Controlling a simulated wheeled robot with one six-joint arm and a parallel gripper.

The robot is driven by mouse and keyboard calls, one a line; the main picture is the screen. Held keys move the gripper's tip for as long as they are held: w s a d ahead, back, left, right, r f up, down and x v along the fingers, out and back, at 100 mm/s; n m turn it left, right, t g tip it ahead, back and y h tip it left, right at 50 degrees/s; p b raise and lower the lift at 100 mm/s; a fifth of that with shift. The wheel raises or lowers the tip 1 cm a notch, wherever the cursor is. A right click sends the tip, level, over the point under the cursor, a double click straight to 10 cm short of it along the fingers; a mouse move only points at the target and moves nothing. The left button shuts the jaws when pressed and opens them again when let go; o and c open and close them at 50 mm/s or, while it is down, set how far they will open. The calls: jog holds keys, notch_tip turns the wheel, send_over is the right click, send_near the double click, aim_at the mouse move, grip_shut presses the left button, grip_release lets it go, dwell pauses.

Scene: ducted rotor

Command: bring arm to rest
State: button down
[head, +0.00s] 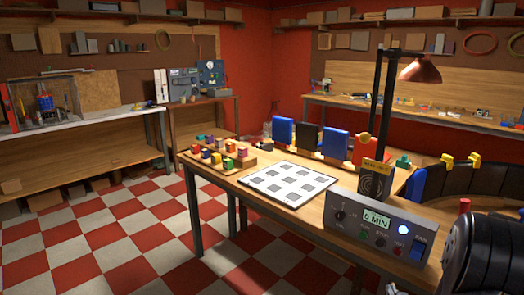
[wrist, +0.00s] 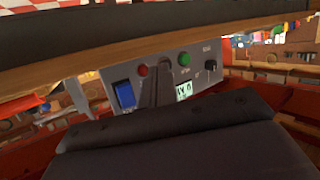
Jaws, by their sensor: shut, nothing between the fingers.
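My gripper (wrist: 157,88) shows in the wrist view as narrow dark fingers rising from the wide dark body at the bottom. The fingers are together with nothing between them. They stand in front of the grey control panel, which appears upside down there, and hide part of its face. Whether they touch it I cannot tell. In the head view a dark rounded part of my arm (head: 485,255) fills the lower right corner, and my gripper does not show.
The grey control box (head: 378,228) with a "0 MIN" display stands at the wooden bench's near end. A lamp (head: 420,70) rises behind it. A white board with grey squares (head: 288,184) and coloured blocks (head: 220,154) lie farther left. The checkered floor (head: 100,240) at left is clear.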

jog(key=s+a+f+n+g+b, duration=0.4)
jog(key=s+a+f+g+b, duration=0.75)
jog(key=s, duration=0.45)
jog(key=s+a+f+n+g+b, duration=0.1)
jog(key=s+f+b, duration=0.3)
jog(key=s, duration=0.7)
jog(key=shift+a+f+n+g+h+b, duration=0.15)
jog(key=shift+a+n+g+h+b, duration=0.15)
jog(key=shift+a+g+b, duration=0.55)
jog(key=shift+d, duration=0.2)
